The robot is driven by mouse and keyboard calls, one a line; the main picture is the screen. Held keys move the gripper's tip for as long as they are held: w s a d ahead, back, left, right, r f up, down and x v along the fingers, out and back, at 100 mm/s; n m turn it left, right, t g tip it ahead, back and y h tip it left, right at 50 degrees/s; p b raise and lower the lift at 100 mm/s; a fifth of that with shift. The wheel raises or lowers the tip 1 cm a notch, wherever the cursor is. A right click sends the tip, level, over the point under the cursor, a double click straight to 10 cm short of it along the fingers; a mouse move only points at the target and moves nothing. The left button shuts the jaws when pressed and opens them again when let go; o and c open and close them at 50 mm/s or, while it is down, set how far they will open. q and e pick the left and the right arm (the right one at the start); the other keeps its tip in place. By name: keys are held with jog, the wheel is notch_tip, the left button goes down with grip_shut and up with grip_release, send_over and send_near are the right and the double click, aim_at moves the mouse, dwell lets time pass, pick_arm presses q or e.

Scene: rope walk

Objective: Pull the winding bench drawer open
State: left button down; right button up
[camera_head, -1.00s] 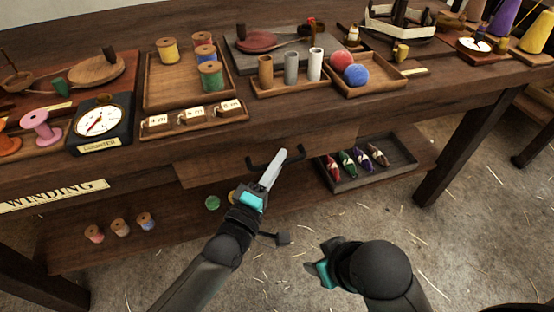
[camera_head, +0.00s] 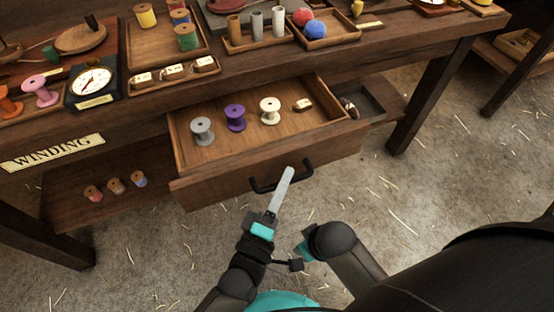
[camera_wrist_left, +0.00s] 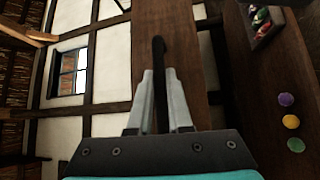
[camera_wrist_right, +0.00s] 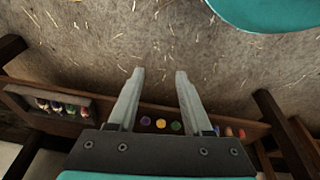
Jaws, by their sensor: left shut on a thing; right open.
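The winding bench drawer (camera_head: 270,165) stands pulled out from the bench front in the head view. Inside lie a grey spool (camera_head: 202,131), a purple spool (camera_head: 235,118), a cream spool (camera_head: 270,110) and a small wooden block with a pale label (camera_head: 303,105). My left gripper (camera_head: 284,184) is shut on the drawer's black handle (camera_head: 265,188); the left wrist view shows the handle bar (camera_wrist_left: 159,85) between the fingers. My right gripper (camera_wrist_right: 155,90) is open and empty, pointing over the floor and lower shelf in its wrist view; in the head view it sits low, right of the left gripper.
The bench top holds a dial scale (camera_head: 93,86), a wooden tray of thread spools (camera_head: 130,45) and a tray with red and blue balls (camera_head: 345,40). A lower shelf (camera_head: 70,200) carries small spools. A bench leg (camera_head: 425,100) stands right. Straw-strewn floor (camera_head: 420,200) is open in front.

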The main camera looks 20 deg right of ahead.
pick_arm(q)
jog(key=shift+s, duration=1)
pick_arm(e)
jog(key=shift+s+f, duration=0.25)
jog(key=shift+f, duration=0.3)
pick_arm(q)
jog(key=c, duration=0.8)
grip_release()
jog(key=shift+c, duration=0.2)
jog(key=shift+f, duration=0.1)
pick_arm(e)
jog(key=shift+s, duration=0.1)
